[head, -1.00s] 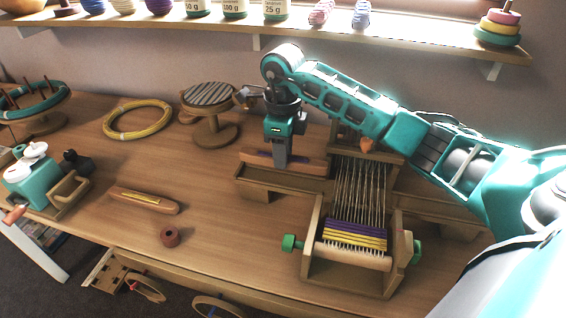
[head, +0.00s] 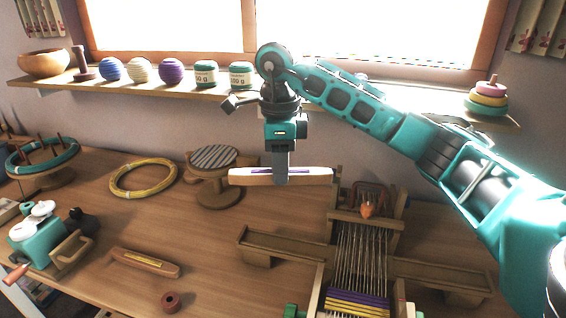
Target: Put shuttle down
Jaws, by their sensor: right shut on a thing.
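My right gripper (head: 281,176) points down and is shut on a long wooden shuttle (head: 312,175) wound with purple thread. The shuttle is roughly level and hangs in the air above and behind the loom's left side ledge (head: 288,250). A second wooden shuttle (head: 145,262) with yellow thread lies on the table at the left front. The loom (head: 365,250) with pale warp threads and a purple and yellow woven band stands to the right; its front is cut off by the frame's lower edge. My left gripper is not in view.
A small round stand with a striped top (head: 214,160) is just left of the held shuttle. A yellow hoop (head: 143,177), a teal winder (head: 42,240) and a brown ring (head: 171,301) are on the table. The wall shelf (head: 130,91) holds yarn.

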